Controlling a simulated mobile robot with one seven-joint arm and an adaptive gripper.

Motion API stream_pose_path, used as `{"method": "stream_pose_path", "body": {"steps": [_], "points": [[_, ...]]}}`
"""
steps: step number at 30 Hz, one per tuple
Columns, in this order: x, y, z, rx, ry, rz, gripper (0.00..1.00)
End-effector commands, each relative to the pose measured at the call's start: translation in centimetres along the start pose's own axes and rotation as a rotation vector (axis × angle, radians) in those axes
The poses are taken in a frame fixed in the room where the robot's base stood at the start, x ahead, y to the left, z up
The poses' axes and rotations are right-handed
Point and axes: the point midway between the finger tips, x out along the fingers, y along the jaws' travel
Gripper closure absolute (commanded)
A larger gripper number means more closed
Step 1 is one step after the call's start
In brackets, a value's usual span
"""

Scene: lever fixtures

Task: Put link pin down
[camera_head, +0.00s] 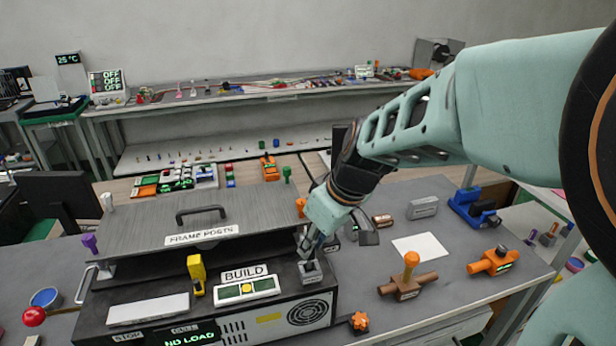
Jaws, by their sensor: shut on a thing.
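My gripper (308,248) points down at the front right corner of the black machine (320,285). It is shut on the link pin, which is small and mostly hidden by the fingers. A small grey block (311,271) with a dark top sits on the machine directly under the fingertips. I cannot tell whether the pin touches this block or is inside it.
On the machine stand a BUILD panel (247,289), a yellow lever (197,273) and a grey FRAME POSTS cover (240,213). To the right are an orange-handled fixture (408,284) and a white sheet (421,248). Bare grey tabletop lies around them.

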Motion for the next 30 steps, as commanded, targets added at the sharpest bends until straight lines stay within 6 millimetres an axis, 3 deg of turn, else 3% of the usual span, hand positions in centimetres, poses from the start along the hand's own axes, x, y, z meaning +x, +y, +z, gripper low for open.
{"method": "stream_pose_path", "body": {"steps": [1,3,16,17,21,30], "points": [[1.13,-0.01,0.72,0.001,-0.001,0.000,1.00],[1.44,-0.02,0.99,-0.001,0.000,0.001,1.00],[1.78,-0.05,1.15,-0.001,0.000,0.000,1.00],[1.62,-0.05,1.09,-0.001,0.000,0.000,0.79],[1.59,-0.06,1.08,-0.001,0.000,0.000,0.64],[1.48,-0.06,1.03,-0.001,0.000,0.000,0.64]]}}
